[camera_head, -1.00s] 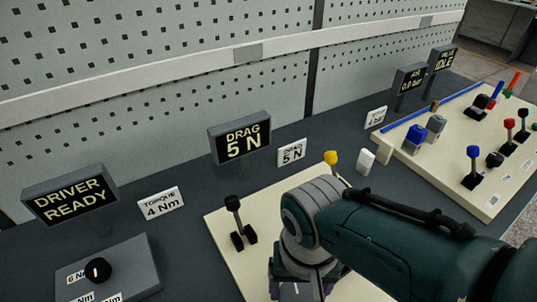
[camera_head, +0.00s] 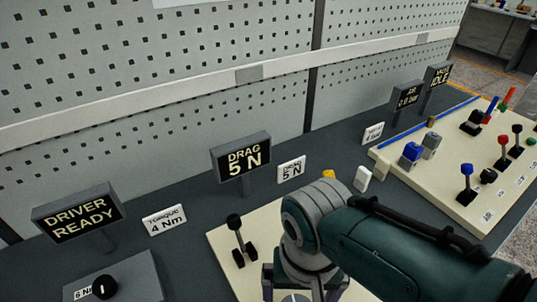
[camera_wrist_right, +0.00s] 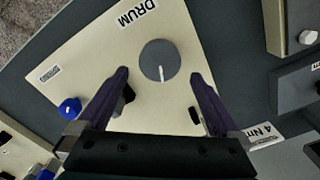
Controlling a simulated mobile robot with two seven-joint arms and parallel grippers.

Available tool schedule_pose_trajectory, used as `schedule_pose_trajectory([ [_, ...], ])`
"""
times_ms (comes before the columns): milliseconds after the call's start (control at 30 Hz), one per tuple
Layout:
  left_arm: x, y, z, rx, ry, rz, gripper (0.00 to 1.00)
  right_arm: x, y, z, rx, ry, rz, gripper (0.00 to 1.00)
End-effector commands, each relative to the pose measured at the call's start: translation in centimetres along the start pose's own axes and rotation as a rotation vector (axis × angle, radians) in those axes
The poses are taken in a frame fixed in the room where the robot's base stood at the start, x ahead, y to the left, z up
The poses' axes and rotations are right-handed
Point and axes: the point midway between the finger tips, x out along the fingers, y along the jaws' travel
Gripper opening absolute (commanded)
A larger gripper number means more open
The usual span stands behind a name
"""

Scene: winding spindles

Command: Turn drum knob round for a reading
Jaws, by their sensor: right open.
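The drum knob (camera_wrist_right: 159,58) is a round grey dial with a white pointer line, in the right wrist view beside the DRUM label (camera_wrist_right: 137,12). Its pointer faces the lower edge of that view. My right gripper (camera_wrist_right: 160,77) is open, its two dark fingers spread to either side below the knob; I cannot tell whether they touch it. In the head view the right gripper (camera_head: 301,287) hangs over the cream panel (camera_head: 222,243), and the arm hides the knob. The DRAG display (camera_head: 242,158) reads 5 N. My left gripper is not in view.
A black lever (camera_head: 236,240) stands on the cream panel, left of my arm. A blue knob (camera_wrist_right: 70,107) is left of the fingers in the wrist view. The DRIVER READY display (camera_head: 77,212) and a second cream panel (camera_head: 460,217) with coloured levers flank the workspace.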

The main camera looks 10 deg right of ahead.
Motion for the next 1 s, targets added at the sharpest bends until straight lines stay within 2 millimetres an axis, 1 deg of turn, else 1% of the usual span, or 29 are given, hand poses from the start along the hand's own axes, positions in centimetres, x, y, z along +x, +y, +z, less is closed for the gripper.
schedule_pose_trajectory([
  [33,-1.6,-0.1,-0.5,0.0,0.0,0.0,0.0,-2.0,0.0,0.0,0.001,0.001,-0.001,1.0],
  [100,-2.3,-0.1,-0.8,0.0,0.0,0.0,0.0,-3.2,0.0,0.0,0.001,0.001,-0.001,1.0],
  [200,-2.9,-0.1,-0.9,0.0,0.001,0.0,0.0,-4.6,0.0,0.0,0.001,0.001,-0.001,1.0],
  [300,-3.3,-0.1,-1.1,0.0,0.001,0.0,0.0,-5.5,0.0,0.1,0.001,-0.001,0.0,1.0],
  [433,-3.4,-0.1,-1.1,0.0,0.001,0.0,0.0,-5.8,0.0,0.1,0.0,-0.001,0.0,1.0],
  [867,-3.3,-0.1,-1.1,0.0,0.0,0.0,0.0,-5.8,0.0,0.0,0.0,-0.001,0.0,1.0],
  [1000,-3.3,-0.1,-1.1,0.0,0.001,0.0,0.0,-5.8,0.5,0.4,-0.01,0.007,-0.011,1.0],
])
